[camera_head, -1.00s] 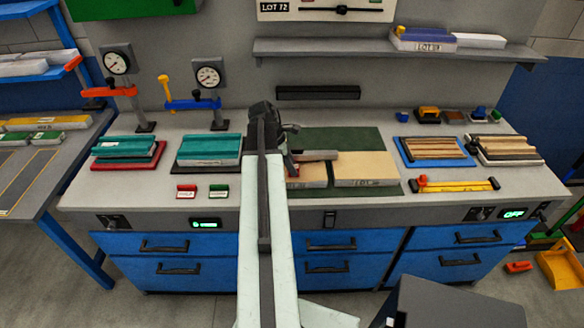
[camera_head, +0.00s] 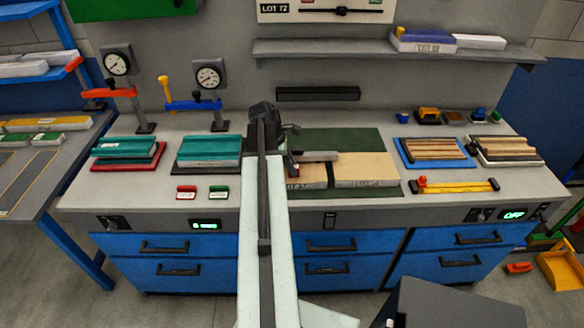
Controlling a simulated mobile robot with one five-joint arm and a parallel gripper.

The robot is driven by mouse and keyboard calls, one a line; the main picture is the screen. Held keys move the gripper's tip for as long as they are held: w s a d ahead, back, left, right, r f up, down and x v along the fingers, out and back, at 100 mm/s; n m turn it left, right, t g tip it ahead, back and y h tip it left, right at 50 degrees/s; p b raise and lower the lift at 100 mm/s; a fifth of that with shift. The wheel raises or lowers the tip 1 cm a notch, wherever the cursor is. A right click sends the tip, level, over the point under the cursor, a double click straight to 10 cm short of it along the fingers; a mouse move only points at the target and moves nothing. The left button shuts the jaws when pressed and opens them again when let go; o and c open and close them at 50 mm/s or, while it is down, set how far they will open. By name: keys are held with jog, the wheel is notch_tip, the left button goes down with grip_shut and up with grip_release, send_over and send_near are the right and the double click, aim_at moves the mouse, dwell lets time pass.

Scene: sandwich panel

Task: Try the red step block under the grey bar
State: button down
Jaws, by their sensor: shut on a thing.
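The grey bar (camera_head: 318,156) lies level across the cream panels (camera_head: 366,169) on the dark green mat (camera_head: 345,141). My gripper (camera_head: 290,160) is at the bar's left end, mostly hidden behind my own arm. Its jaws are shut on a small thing. A little red shows there, which fits the red step block (camera_head: 293,171), but most of it is hidden. I cannot tell whether the block touches the bar or is under it.
Teal panels (camera_head: 208,148) lie to the left, with two dial gauges behind them. Red and green tags (camera_head: 187,192) lie at the front. Wood-strip stacks (camera_head: 436,149) and a yellow tool (camera_head: 455,186) are on the right. A shelf (camera_head: 390,51) hangs above.

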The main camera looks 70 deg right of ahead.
jog(key=shift+a, duration=0.15)
jog(key=shift+s+a, duration=0.25)
jog(key=shift+a, duration=0.4)
jog(key=shift+s+a, duration=0.25)
jog(key=shift+a, duration=0.4)
jog(key=shift+r, duration=0.1)
notch_tip(320, 180, up, 7)
jog(key=p, duration=0.7)
